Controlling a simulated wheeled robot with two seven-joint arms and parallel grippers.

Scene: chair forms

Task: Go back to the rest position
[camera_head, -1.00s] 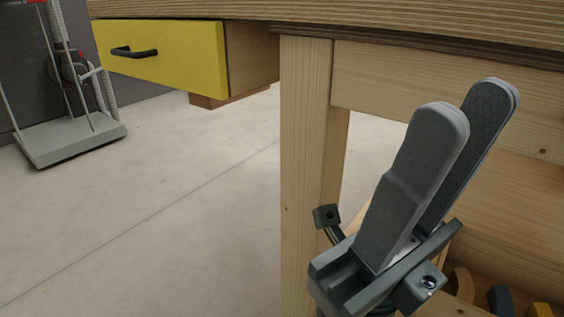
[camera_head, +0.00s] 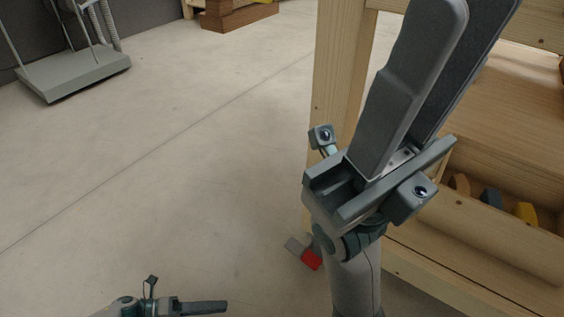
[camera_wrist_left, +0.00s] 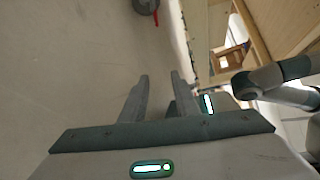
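My left gripper (camera_head: 220,307) is low at the bottom left of the head view, pointing right over the floor. There it shows edge-on as one dark finger. In the left wrist view its two fingers (camera_wrist_left: 159,80) stand apart with nothing between them, so it is open. My right gripper (camera_head: 468,12) is large in the right half of the head view, pointing up. Its two grey fingers are apart with an empty gap; the far tip is cut off by the frame. My right arm also shows at the right of the left wrist view.
A wooden table leg (camera_head: 335,85) stands just behind my right gripper. A shelf (camera_head: 480,215) with several coloured blocks is at the right. A red item (camera_head: 311,260) lies on the floor by the leg. A grey cart (camera_head: 75,75) stands far left. The floor between is clear.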

